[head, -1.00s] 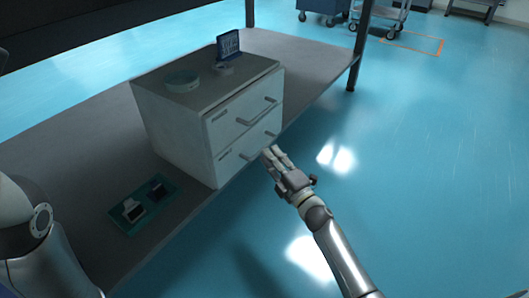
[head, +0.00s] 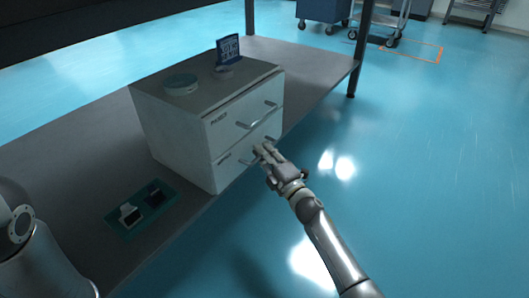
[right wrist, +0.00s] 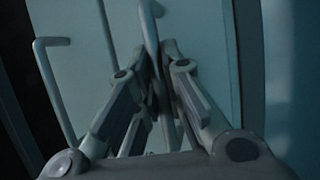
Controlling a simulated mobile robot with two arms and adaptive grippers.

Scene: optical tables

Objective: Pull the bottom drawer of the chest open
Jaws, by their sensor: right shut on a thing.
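The pale grey chest (head: 180,140) stands on the grey table shelf, with two drawers facing right. The top drawer (head: 243,117) and bottom drawer (head: 235,160) both look flush with the chest. My right gripper (head: 260,150) is at the bottom drawer's front. In the right wrist view, its fingers (right wrist: 158,85) are shut on the bottom drawer's bar handle (right wrist: 150,28), whose near part they cover. The top drawer's handle (head: 257,118) is free; a free bar handle also shows at left in the right wrist view (right wrist: 52,80). My left gripper is out of view.
A round dish (head: 181,84), a smaller round item (head: 223,72) and a blue sign (head: 228,49) stand on the chest. A green tray (head: 117,219) with small items lies on the shelf (head: 75,190). The blue floor right of the chest is open. Carts stand far back.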

